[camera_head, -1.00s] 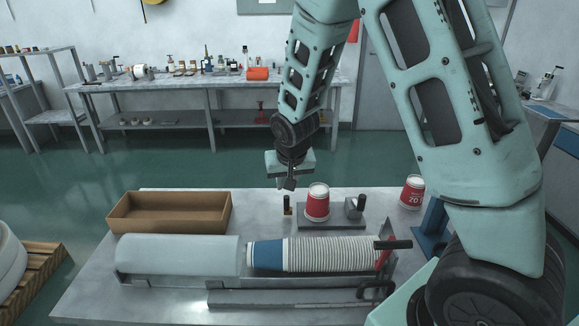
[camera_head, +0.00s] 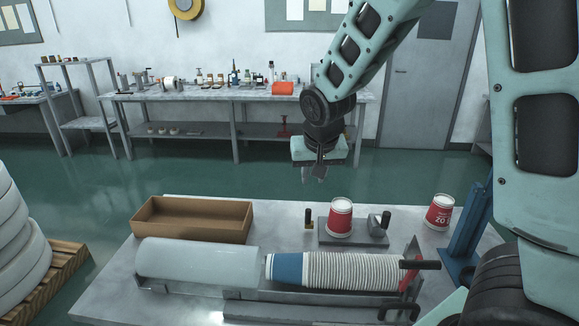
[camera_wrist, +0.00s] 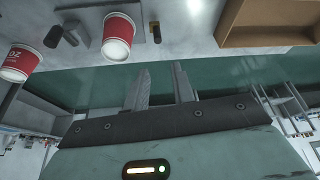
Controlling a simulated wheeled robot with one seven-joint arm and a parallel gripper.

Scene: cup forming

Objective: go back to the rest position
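My gripper (camera_head: 314,176) hangs in the air above the far edge of the work table (camera_head: 105,290), pointing down. In the wrist view my gripper (camera_wrist: 161,66) shows two grey fingers apart with nothing between them. A red and white cup (camera_head: 340,217) stands on a small grey fixture plate (camera_head: 352,240), below the gripper and apart from it. It also shows in the wrist view (camera_wrist: 118,38). A second red cup (camera_head: 439,212) stands to its right.
An open brown box (camera_head: 190,228) sits at the table's back left. In front, a nested row of white cups (camera_head: 350,271) with a blue end lies beside a pale cylinder (camera_head: 200,258). A blue post (camera_head: 470,225) stands at the right. Behind is open green floor.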

